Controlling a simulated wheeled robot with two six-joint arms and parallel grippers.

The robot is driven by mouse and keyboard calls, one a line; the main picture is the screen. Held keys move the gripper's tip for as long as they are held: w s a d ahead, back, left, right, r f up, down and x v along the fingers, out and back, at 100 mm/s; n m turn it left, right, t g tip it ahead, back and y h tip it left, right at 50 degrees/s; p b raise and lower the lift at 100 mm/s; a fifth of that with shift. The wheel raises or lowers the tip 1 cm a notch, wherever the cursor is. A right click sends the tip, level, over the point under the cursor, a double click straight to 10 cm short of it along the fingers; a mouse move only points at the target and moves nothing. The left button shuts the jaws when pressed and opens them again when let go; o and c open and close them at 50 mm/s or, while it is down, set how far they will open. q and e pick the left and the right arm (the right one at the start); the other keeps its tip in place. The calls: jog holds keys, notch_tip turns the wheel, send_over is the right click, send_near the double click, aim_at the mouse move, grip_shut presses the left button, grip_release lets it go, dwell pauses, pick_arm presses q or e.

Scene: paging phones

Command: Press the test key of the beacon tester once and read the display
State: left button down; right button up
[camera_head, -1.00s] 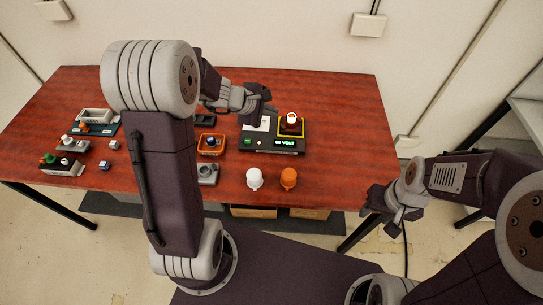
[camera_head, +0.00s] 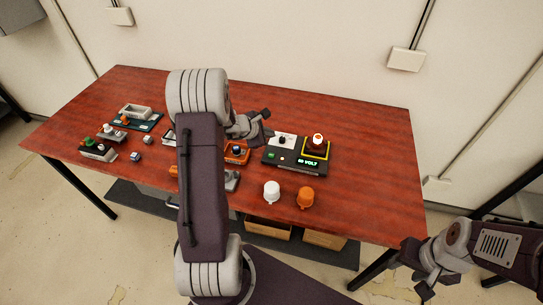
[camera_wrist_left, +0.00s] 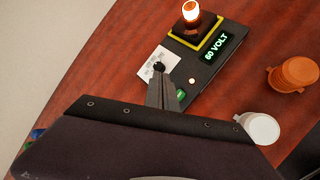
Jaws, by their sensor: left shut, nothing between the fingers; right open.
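The beacon tester (camera_head: 292,164) is a black box on the red-brown table. Its lit display (camera_wrist_left: 216,46) reads "60 VOLT" in green. A glowing beacon (camera_head: 317,141) stands on its yellow-edged socket. A black knob (camera_wrist_left: 158,67) sits on a white plate. A green key (camera_wrist_left: 180,94) is partly hidden by my left fingers in the left wrist view. My left gripper (camera_head: 268,123) is shut and empty, above the tester's knob side; I cannot tell whether it touches anything. My right gripper (camera_head: 420,270) is open and empty, off the table's front right.
A white beacon cap (camera_head: 271,191) and an orange one (camera_head: 305,197) stand in front of the tester. An orange tray (camera_head: 237,153) lies to its left. The right end is clear.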

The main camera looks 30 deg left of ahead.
aim_at(270, 157)
pick_arm(q)
notch_tip(270, 157, down, 8)
jog(key=b, duration=0.6)
jog(key=shift+f, duration=0.1)
jog(key=shift+f+b, duration=0.2)
jog(key=shift+b, duration=0.1)
dwell(1.4)
jog(key=shift+f+b, duration=0.35)
jog(key=shift+b, duration=0.3)
jog(key=shift+f+b, duration=0.5)
jog(key=shift+b, duration=0.2)
dwell(0.4)
jog(key=shift+r, duration=0.1)
jog(key=shift+r+p, duration=0.6)
jog(key=shift+r, duration=0.2)
